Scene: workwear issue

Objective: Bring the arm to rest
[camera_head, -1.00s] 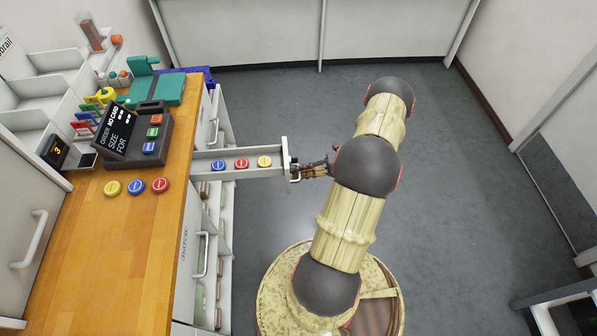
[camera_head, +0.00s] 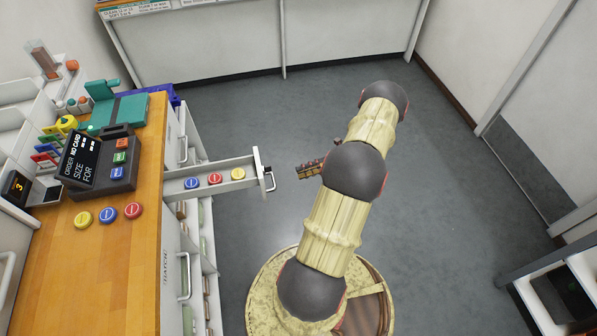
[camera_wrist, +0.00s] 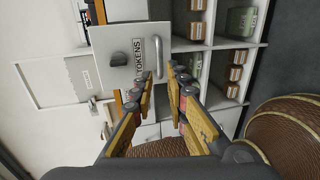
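My arm, with pale sleeves and dark round joints, stands over the floor in the head view. My gripper (camera_head: 309,169) is a little to the right of the pulled-out drawer (camera_head: 215,181), apart from its handle (camera_head: 269,180). In the wrist view my gripper (camera_wrist: 166,82) has its two fingers spread with nothing between them. In the head view the drawer holds a blue, a red and a yellow token in a row.
The wooden counter (camera_head: 110,270) at left carries a card reader (camera_head: 110,165), three loose tokens (camera_head: 108,214) and a green device (camera_head: 118,105). Shelves with boxes (camera_wrist: 237,70) show in the wrist view. A dark-framed rack (camera_head: 560,290) stands at lower right. The grey floor between is clear.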

